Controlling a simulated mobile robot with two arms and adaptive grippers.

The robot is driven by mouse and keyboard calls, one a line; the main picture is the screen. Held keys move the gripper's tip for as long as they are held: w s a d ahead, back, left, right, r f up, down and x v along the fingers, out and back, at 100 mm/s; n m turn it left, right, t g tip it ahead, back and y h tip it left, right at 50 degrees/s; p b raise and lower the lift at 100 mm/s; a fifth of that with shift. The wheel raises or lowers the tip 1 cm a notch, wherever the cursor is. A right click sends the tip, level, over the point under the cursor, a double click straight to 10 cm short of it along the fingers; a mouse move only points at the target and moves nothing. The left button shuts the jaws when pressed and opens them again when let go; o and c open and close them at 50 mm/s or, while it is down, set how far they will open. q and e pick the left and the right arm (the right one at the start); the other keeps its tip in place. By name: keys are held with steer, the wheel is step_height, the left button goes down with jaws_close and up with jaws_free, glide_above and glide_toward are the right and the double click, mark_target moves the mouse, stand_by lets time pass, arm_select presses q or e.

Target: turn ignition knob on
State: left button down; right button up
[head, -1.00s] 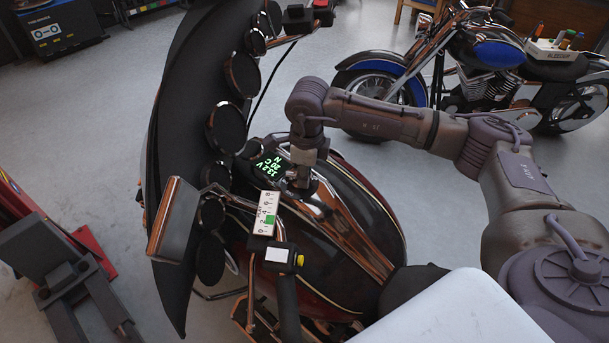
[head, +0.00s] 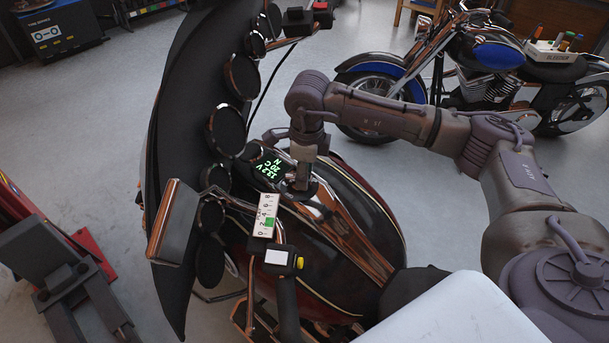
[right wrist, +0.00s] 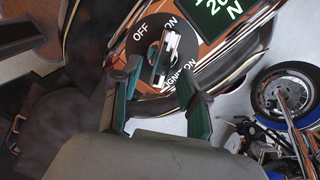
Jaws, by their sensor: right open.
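The ignition knob (right wrist: 166,58) is a shiny metal bar standing on a black round plate (right wrist: 146,33), with the words OFF, ON and IGNITION around it in the right wrist view. The bar's upper end points between OFF and ON, nearer ON. My right gripper (right wrist: 160,75) is open, with one teal-padded finger on each side of the knob. I cannot tell whether either finger touches it. In the head view my right gripper (head: 301,181) points down at the tank console and hides the knob. My left gripper is not in view.
A lit display (head: 269,167) with green text sits beside the gripper. A blue motorcycle (head: 480,65) stands behind my arm.

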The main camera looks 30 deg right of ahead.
mark_target(306, 192)
step_height(306, 192, up, 10)
steer(key=s, duration=0.1)
steer(key=shift+r, duration=0.2)
steer(key=shift+s+a+f, duration=0.1)
stand_by(0.4)
